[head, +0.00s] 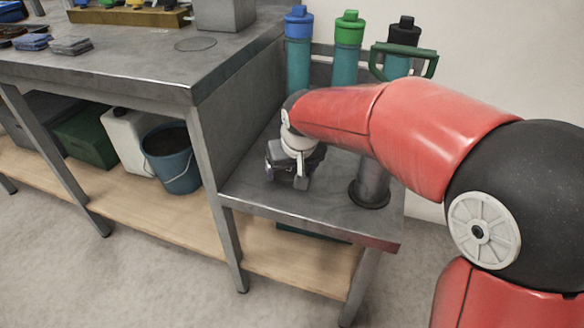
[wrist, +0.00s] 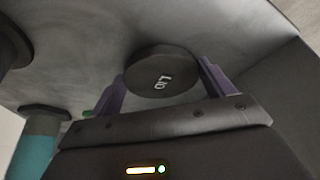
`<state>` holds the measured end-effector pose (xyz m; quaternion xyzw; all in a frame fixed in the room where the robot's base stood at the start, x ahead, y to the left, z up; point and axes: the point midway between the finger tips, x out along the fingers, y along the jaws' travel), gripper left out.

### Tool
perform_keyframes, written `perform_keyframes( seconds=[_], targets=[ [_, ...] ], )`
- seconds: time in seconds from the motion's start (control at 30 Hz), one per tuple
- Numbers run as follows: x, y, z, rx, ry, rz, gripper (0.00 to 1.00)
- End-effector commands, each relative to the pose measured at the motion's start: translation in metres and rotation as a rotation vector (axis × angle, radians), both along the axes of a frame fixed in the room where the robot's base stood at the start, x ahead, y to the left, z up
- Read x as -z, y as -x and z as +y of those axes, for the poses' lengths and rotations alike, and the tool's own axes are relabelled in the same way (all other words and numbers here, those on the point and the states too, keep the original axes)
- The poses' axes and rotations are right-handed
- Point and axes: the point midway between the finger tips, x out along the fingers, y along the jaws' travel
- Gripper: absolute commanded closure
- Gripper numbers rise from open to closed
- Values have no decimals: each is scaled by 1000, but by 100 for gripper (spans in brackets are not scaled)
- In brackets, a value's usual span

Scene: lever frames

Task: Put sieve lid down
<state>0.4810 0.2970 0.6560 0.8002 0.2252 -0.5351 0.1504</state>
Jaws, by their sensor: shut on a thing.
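The sieve lid (wrist: 163,73) is a dark grey round disc with "LID" in white letters on it, in the wrist view. My gripper (wrist: 163,70) has its two purple fingers on opposite sides of the lid and is shut on it. In the head view my gripper (head: 286,182) is low over the small grey side table (head: 330,214), near its left part. I cannot make out the lid there, and cannot tell whether it touches the table.
A metal post (head: 371,182) with a dark base stands right of my gripper. Teal bottles with blue (head: 299,52), green (head: 347,58) and black caps stand behind. A taller workbench (head: 130,60) at left carries a grey block (head: 224,14) and a thin ring outline (head: 195,44).

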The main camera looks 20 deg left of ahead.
Motion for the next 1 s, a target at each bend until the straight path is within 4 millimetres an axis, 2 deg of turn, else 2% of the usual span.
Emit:
perform_keyframes(
  seconds=[0.33, 0.37, 0.5, 0.7, 0.83, 1.0],
  targets=[
    [4, 0, 0, -1, -1, -2, 46],
    [3, 0, 0, -1, 0, -1, 17],
    [2, 0, 0, -1, 0, -1, 0],
    [2, 0, 0, -1, 0, -1, 0],
    [-6, 1, 0, -1, -1, -3, 0],
    [-34, 11, -6, -2, -2, -6, 0]
  ],
)
